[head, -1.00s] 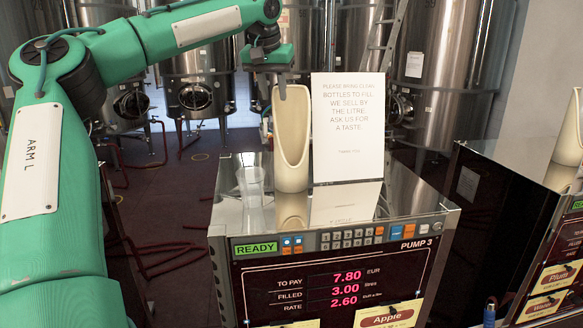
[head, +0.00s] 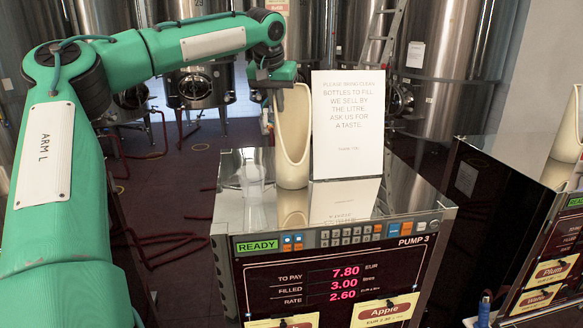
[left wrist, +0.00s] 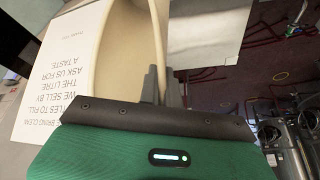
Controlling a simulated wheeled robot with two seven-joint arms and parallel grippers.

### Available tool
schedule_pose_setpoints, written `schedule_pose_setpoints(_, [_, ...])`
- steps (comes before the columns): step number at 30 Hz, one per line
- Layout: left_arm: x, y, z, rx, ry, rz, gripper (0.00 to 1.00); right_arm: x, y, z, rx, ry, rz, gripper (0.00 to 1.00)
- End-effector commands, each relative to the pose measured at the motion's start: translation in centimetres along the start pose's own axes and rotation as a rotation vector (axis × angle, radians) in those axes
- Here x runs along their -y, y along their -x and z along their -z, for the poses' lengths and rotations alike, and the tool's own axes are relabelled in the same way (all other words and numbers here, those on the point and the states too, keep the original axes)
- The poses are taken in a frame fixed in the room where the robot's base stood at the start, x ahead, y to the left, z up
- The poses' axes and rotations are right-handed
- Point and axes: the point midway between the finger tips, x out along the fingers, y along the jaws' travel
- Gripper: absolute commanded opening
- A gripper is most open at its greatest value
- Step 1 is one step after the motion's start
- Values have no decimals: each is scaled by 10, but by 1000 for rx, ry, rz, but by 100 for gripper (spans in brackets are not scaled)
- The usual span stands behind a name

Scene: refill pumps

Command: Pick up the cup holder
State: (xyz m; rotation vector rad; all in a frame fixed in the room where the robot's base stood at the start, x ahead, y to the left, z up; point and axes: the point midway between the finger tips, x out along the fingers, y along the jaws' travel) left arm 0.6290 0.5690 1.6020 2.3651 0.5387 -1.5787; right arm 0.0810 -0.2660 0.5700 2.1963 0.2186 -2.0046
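The cup holder (head: 293,140) is a tall beige scoop-shaped vessel, open at the front, standing upright on the steel top of Pump 3. My left gripper (head: 273,108) is at its upper left rim, with one finger inside the wall and the other outside. In the left wrist view the grey fingers (left wrist: 161,90) straddle the thin wall of the cup holder (left wrist: 118,55). Whether they press on it is not clear. My right gripper is not in view.
A white sign (head: 347,125) stands close to the right of the holder. A clear cup (head: 252,178) stands to its left. Another pump (head: 500,190) with a similar beige holder (head: 571,130) is at right. Steel tanks (head: 450,70) stand behind.

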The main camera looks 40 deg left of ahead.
Motion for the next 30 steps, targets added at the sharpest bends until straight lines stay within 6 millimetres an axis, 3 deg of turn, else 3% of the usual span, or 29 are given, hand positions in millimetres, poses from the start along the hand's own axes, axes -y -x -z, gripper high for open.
schedule_pose_setpoints(30, [0, -1, 0, 2, 0, 1, 0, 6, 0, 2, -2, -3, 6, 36])
